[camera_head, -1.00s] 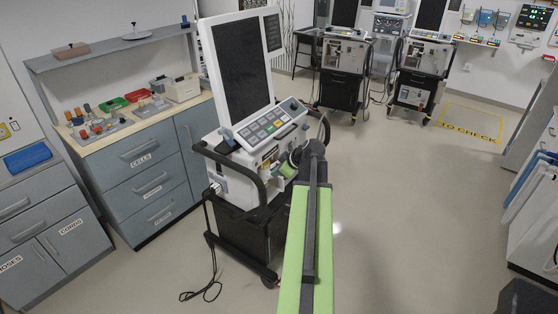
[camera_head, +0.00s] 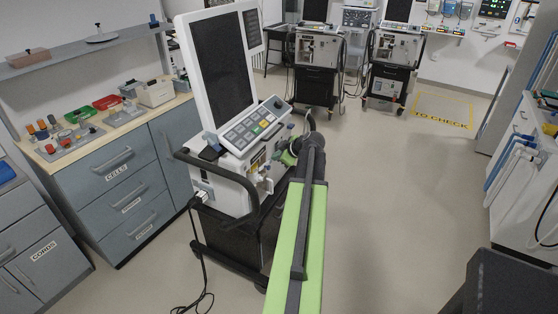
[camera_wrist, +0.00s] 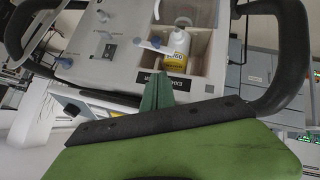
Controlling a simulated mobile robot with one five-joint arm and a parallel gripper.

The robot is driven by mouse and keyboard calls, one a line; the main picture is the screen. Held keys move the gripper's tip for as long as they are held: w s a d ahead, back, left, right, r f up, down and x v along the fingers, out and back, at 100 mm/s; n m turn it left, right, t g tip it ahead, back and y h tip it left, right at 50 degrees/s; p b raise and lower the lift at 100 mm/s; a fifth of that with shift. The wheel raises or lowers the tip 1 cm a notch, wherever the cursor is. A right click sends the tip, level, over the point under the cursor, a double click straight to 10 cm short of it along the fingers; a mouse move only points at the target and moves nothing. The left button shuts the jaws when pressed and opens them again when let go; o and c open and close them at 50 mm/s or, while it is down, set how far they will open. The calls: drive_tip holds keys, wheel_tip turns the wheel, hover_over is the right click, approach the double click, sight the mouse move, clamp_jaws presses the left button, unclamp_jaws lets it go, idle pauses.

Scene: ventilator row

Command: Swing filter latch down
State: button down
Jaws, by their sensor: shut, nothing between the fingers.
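The ventilator (camera_head: 232,178) with its tall dark screen stands left of my arm in the head view. In the wrist view its panel has an open recess (camera_wrist: 202,55) holding a white and yellow bottle-like filter part (camera_wrist: 177,50). A small blue-tipped lever (camera_wrist: 150,44), which looks like the latch, lies across the recess's left edge, roughly level. My green gripper (camera_wrist: 158,84) is shut and empty, just below the recess beside a dark label. Whether it touches the panel I cannot tell. In the head view my gripper (camera_head: 288,157) is at the ventilator's right side, partly hidden by my arm.
A dark curved handle (camera_wrist: 290,50) rings the panel close to my gripper. Grey drawer cabinets (camera_head: 125,190) stand at the left. A power cord (camera_head: 203,270) hangs from the ventilator to the floor. More ventilators (camera_head: 316,65) stand behind.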

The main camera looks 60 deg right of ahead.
sight(267, 166)
drive_tip(key=w+f+b, duration=0.1)
drive_tip(key=f+b, duration=0.1)
drive_tip(key=w+d+f+b, duration=0.1)
drive_tip(key=w+f+b, duration=0.1)
drive_tip(key=f, duration=0.1)
drive_tip(key=w+d+f+b, duration=0.1)
drive_tip(key=f+b, duration=0.1)
drive_tip(key=shift+w+d+f, duration=0.25)
drive_tip(key=shift+w, duration=0.15)
drive_tip(key=shift+d+f+b, duration=0.25)
drive_tip(key=shift+f+b, duration=0.15)
drive_tip(key=shift+b, duration=0.25)
drive_tip(key=shift+r, duration=0.1)
drive_tip(key=shift+s, duration=0.1)
